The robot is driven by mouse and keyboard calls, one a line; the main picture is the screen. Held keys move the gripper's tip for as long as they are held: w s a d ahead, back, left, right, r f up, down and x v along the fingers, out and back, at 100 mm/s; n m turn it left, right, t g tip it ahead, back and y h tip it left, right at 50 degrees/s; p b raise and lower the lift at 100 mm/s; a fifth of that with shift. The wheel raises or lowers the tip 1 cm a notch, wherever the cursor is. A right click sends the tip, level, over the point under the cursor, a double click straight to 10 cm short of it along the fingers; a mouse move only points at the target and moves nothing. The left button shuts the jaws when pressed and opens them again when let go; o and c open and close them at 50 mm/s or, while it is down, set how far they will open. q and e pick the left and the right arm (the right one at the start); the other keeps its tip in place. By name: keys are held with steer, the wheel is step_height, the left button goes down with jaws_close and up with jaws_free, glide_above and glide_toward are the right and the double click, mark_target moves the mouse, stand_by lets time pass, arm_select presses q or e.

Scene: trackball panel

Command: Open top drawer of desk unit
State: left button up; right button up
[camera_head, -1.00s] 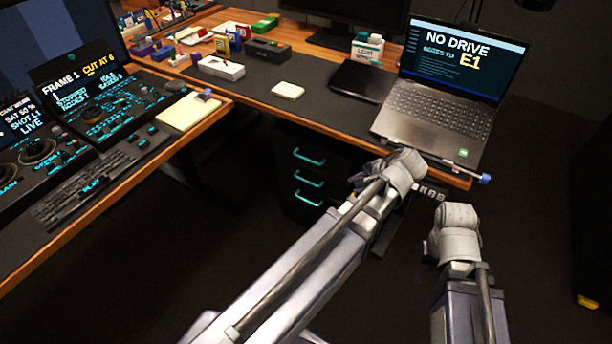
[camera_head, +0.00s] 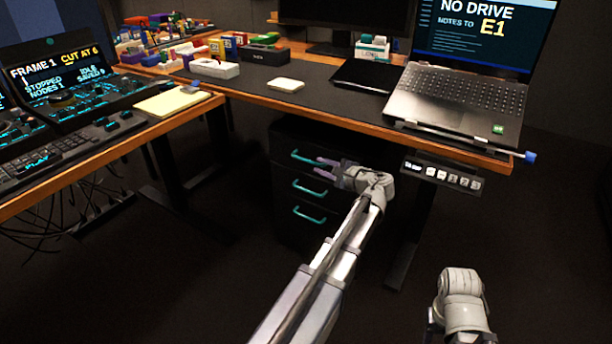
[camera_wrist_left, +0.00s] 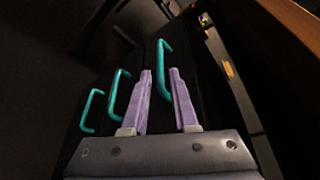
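The black desk drawer unit (camera_head: 283,225) stands under the desk with several teal handles in a column on its dark front. The top drawer handle (camera_head: 307,159) is the uppermost, and the drawer looks shut. My left gripper (camera_head: 323,168) is just in front and to the right of the top handle. In the left wrist view the gripper (camera_wrist_left: 160,74) is open and empty, with two purple fingers. The top handle (camera_wrist_left: 163,60) shows beyond and between the fingertips there; contact cannot be told. My right arm shows at lower right, but its gripper does not.
The wooden desk edge (camera_head: 400,131) runs above the drawers, with a laptop (camera_head: 455,100) near its right end. A control strip (camera_head: 440,174) hangs under the desk to the right of my left gripper. A desk leg (camera_head: 412,240) stands below it.

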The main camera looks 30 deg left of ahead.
mark_target(310, 162)
arm_select(q)
steer(key=shift+w+a+f, duration=0.15)
steer(key=shift+a, duration=0.1)
steer(key=shift+b+x, duration=0.9)
steer(key=shift+x, duration=2.95)
jaws_close()
